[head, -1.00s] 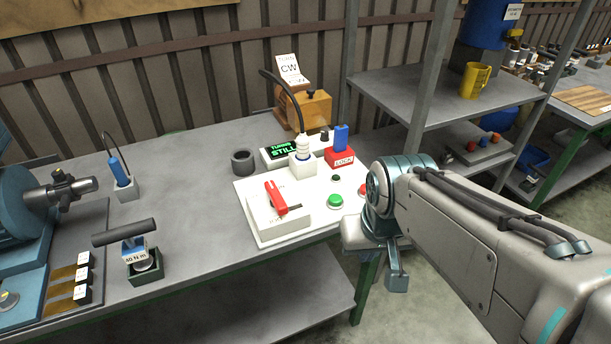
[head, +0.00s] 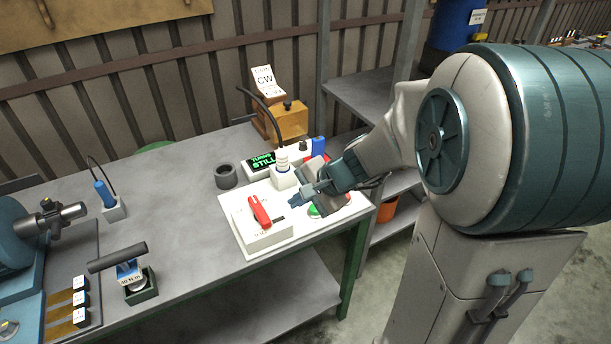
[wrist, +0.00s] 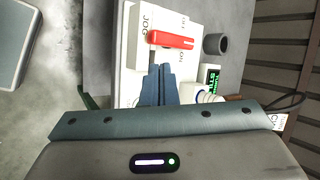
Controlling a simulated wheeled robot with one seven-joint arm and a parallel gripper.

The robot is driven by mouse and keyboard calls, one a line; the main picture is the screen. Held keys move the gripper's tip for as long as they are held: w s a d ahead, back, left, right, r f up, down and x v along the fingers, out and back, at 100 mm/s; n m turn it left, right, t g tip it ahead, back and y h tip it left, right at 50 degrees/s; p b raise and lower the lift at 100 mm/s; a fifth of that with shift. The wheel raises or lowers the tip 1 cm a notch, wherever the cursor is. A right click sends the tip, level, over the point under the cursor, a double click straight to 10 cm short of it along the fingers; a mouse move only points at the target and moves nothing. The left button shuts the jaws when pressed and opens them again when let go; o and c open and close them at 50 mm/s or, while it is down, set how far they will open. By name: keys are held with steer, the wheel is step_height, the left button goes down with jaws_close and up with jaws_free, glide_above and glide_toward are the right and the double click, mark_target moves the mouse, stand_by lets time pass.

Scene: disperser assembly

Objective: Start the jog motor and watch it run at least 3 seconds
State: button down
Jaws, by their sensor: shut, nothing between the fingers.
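The white control board (head: 240,245) on the bench carries a red lever (head: 259,211) on a raised box and a green button (head: 313,210) partly behind my gripper. My gripper (head: 295,200) is shut and empty over the board, between the lever and the button. In the wrist view its closed fingers (wrist: 158,85) point toward the red lever (wrist: 171,40), whose box bears the word JOG. Whether the fingers touch anything I cannot tell. A small display (head: 262,162) reads STILL in green. A wooden box (head: 287,120) with a CW card (head: 264,84) stands behind.
A white plug with a black cable (head: 283,168) stands upright beside the display. A torque tool (head: 130,268) and a blue-handled tool (head: 104,193) stand farther left. The bench middle is clear.

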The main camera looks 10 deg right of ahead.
steer(key=w+d+f+m+t+h+p, duration=0.2)
steer(key=w+d+f+m+t+p, duration=0.1)
steer(key=w+d+m, duration=0.4)
steer(key=w+f+m+p, duration=0.1)
steer(key=w+m, duration=0.2)
steer(key=w, duration=0.1)
steer(key=shift+d, duration=0.25)
steer(key=shift+f, duration=0.15)
step_height(320, 180, down, 7)
steer(key=b, duration=0.5)
steer(key=shift+f, duration=0.2)
steer(key=shift+f+b, duration=0.65)
steer(key=shift+b, duration=0.45)
steer(key=shift+f, duration=0.15)
stand_by(0.3)
steer(key=shift+f+b, duration=0.25)
steer(key=shift+b, duration=0.5)
